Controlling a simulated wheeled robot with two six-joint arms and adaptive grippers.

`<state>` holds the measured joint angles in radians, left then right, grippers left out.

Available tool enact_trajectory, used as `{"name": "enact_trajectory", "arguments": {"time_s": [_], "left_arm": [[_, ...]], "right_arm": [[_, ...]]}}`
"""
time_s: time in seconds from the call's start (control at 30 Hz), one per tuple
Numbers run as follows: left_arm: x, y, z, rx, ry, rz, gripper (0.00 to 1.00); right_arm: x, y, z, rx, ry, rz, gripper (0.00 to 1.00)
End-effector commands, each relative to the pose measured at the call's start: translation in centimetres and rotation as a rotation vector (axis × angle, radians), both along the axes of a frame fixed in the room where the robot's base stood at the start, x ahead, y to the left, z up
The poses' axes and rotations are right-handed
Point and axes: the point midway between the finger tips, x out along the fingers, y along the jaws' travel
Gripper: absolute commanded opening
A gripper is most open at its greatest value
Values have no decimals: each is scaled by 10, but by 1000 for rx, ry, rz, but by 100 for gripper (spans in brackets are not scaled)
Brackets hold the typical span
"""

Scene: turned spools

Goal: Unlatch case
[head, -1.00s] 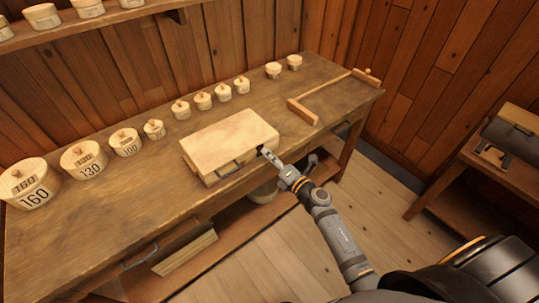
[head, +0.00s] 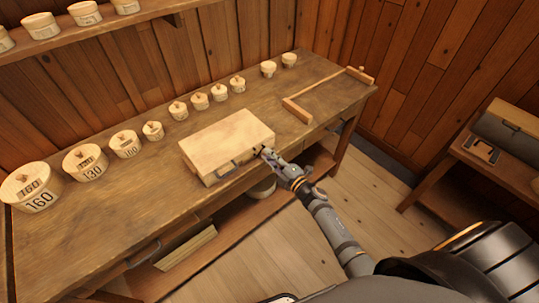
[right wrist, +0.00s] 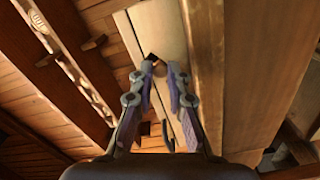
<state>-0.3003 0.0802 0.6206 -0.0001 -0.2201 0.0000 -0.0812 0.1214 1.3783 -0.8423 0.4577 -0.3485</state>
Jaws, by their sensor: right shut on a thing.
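The case (head: 228,137) is a pale wooden box lying flat on the workbench with its lid down. My right gripper (head: 264,152) is at the front side near the right corner, shut on a small dark latch. In the right wrist view the fingertips (right wrist: 163,65) sit against the pale case (right wrist: 158,25), with a dark bit of the latch (right wrist: 152,57) by the left fingertip. The fingers hide most of the latch, so I cannot tell its position. My left gripper is not in view.
The workbench (head: 95,225) carries a row of lidded round boxes, including those marked 160 (head: 36,190) and 130 (head: 86,165). A wooden frame-like tool (head: 300,111) lies right of the case. A side table (head: 465,160) stands at the right.

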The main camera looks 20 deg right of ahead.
Motion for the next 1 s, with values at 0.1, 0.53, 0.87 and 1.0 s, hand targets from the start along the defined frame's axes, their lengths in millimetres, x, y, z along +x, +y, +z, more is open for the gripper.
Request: {"name": "enact_trajectory", "arguments": {"time_s": [0.1, 0.53, 0.87, 1.0], "left_arm": [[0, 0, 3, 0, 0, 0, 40], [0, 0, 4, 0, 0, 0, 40], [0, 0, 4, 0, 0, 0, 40], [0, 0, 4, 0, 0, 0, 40]], "right_arm": [[0, -1, -1, 36, 15, -2, 0], [0, -1, -3, 75, 28, -1, 0], [0, -1, -3, 73, 28, -1, 33], [0, -1, -3, 73, 28, -1, 39]]}}
